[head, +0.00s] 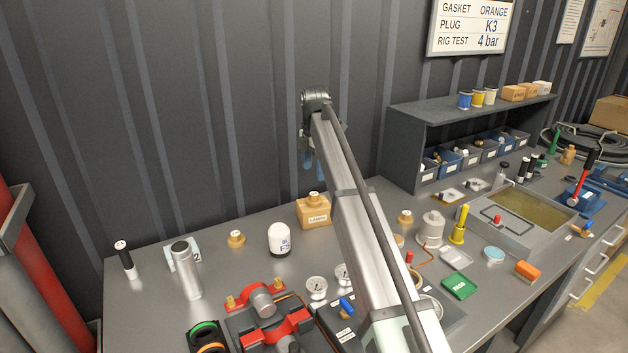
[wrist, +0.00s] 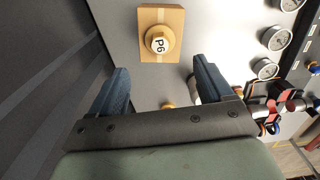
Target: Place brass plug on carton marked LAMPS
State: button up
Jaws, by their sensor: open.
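The carton (head: 325,211) stands upright on the bench; its small white label looks like LAMPS. A brass plug (head: 314,199) sits on its top. The wrist view looks down on the plug (wrist: 160,41), which carries a white cap marked P6, on the tan carton (wrist: 148,14). My gripper (head: 314,166) is above the carton, partly hidden by my arm. In the wrist view my gripper (wrist: 160,65) is open and empty, its two blue fingers apart, clear of the plug.
Other brass plugs stand left (head: 236,239) and right (head: 405,217) of the carton. A white domed canister (head: 279,240) stands near its left front. A grey shelf (head: 400,150) with bins rises to the right. The ribbed wall (head: 220,110) is close behind.

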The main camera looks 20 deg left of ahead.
jog(key=shift+r, duration=1.05)
